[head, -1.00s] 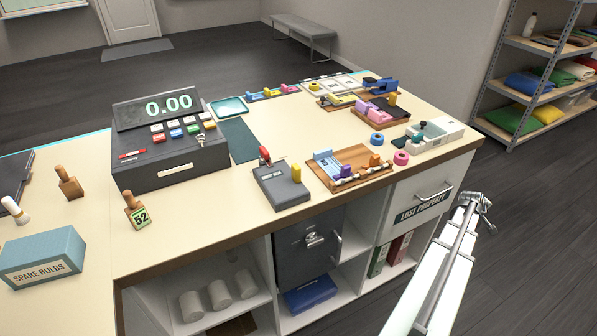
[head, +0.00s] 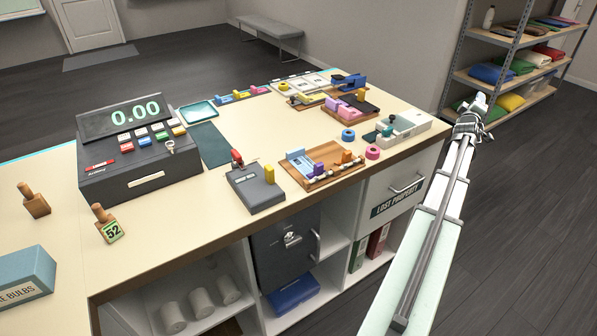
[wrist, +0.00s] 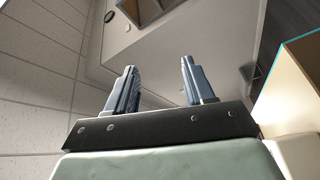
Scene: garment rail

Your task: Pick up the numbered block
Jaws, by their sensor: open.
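The numbered block (head: 110,231) stands on the counter's near left part in the head view. It shows a green-edged face reading 52 and has a wooden peg-like handle on top. My gripper (head: 472,112) is at the far end of my raised arm on the right, beyond the counter's right end and far from the block. In the wrist view my gripper (wrist: 160,85) has its two blue-grey fingers apart with nothing between them. The block is not in the wrist view.
The counter (head: 245,125) holds a cash register (head: 140,160), a grey card device (head: 255,190), wooden trays (head: 325,166) and a spare-bulbs box (head: 22,278). Another wooden-handled piece (head: 34,201) stands left of the block. A shelf rack (head: 510,62) is at the back right.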

